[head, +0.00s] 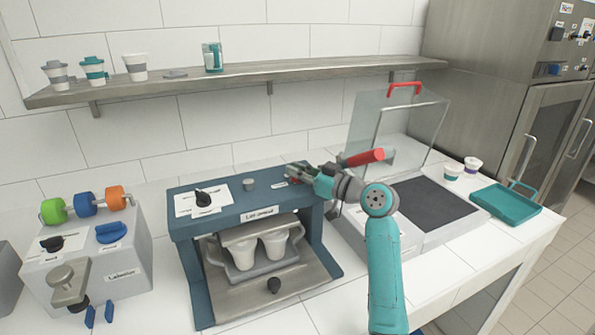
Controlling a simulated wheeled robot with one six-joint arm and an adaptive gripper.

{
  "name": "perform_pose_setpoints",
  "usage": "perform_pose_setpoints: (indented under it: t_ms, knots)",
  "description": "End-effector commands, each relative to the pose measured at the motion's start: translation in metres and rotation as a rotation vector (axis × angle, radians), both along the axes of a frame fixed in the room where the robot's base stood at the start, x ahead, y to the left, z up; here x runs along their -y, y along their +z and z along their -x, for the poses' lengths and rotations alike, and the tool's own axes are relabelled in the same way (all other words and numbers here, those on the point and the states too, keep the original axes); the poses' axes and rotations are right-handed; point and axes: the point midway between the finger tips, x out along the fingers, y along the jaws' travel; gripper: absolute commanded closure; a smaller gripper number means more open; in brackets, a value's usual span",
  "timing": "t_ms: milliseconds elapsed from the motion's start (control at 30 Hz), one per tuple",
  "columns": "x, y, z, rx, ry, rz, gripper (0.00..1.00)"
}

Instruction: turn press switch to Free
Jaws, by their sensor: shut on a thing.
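The blue-grey press (180,230), with a front label that seems to read "Lid press", stands in the middle of the counter. A black knob (203,198) sits on a white label at the left of its top. My gripper (297,174) is at the right end of the press top, beside a small label (279,184). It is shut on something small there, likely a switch. The fingers mostly hide it, and its setting cannot be read. Two white cups (274,245) stand inside the press.
A labelled machine (125,270) with coloured rollers stands at the left. At the right are a station with a raised clear lid (410,115), a red-handled thing (362,157), small cups (472,166) and a teal tray (505,203). A shelf (250,78) with cups runs above.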

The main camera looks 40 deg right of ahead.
Motion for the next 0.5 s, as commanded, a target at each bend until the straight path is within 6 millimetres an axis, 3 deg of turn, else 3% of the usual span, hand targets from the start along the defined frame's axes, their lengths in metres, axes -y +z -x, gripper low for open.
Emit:
perform_pose_setpoints:
  t_ms: [500]
  knots:
    - [-0.0025,-0.0005,0.0001,0.000,-0.180,0.001,1.00]
